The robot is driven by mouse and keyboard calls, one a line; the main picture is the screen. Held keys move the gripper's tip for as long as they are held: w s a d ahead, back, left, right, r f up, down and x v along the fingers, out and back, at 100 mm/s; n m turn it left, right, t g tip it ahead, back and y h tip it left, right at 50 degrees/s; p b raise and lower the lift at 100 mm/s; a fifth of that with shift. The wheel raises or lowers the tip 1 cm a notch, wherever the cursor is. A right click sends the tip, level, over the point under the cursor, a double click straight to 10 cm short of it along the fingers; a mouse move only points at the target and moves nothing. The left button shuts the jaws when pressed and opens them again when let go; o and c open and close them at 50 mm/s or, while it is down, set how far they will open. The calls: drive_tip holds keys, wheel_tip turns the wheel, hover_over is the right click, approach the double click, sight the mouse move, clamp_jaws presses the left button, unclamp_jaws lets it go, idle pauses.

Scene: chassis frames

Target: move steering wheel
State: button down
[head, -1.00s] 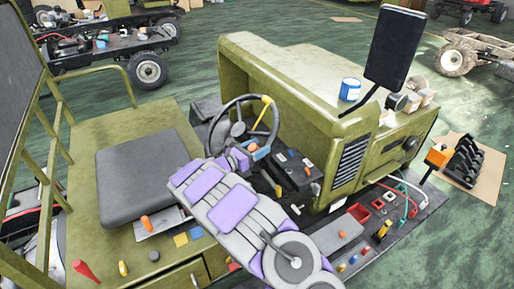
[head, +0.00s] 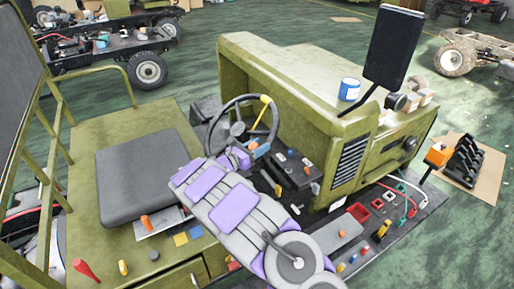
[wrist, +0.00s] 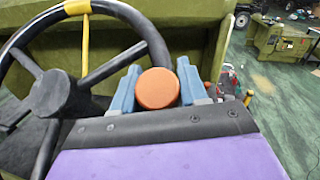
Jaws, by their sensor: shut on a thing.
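The steering wheel (head: 215,131) is dark with spokes and a yellow band (head: 264,112) on its upper right part. It stands in front of the seat; it also fills the left of the wrist view (wrist: 101,70). An orange round knob (wrist: 157,88) sits at the wheel's rim on the side near my arm. My gripper (wrist: 156,92) has blue fingers, one on each side of the knob, shut on it. In the head view my gripper (head: 258,151) is at the wheel's lower right rim. The knob's underside is hidden.
A grey seat (head: 150,175) is left of the wheel. The green hood (head: 300,85) rises behind it. A black box (head: 295,170) and a lever are close to the right of my gripper. A control panel with red parts and cables (head: 385,210) lies further right.

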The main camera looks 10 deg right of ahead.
sight(273, 116)
drive_tip(key=shift+w+d+r+n, duration=0.15)
drive_tip(key=shift+d+r+n, duration=0.15)
drive_tip(key=w+d+r+n+t+y, duration=0.1)
drive_tip(key=n+y, duration=0.1)
drive_tip(key=w+d+r+n+t+y, duration=0.1)
drive_tip(key=w+d+n, duration=0.1)
drive_tip(key=w+d+r+n+t+y, duration=0.1)
drive_tip(key=d+r+n+t+y, duration=0.1)
drive_tip(key=n, duration=0.1)
drive_tip(key=shift+w+y, duration=0.3)
drive_tip(key=shift+w, duration=0.1)
drive_tip(key=shift+w+d+r+n+t+y+b, duration=0.2)
drive_tip(key=shift+w+r+n+t+y, duration=0.1)
drive_tip(key=shift+w+n+y, duration=0.25)
drive_tip(key=shift+w+d+r+n+t+y+b, duration=0.15)
drive_tip(key=shift+w+r+n+t+y, duration=0.1)
drive_tip(key=shift+w+n+y, duration=0.25)
drive_tip(key=c, duration=1)
unclamp_jaws()
drive_tip(key=o, duration=0.3)
drive_tip(key=shift+w+a+f, duration=0.1)
drive_tip(key=shift+s+a, duration=0.1)
drive_tip(key=shift+s, duration=0.1)
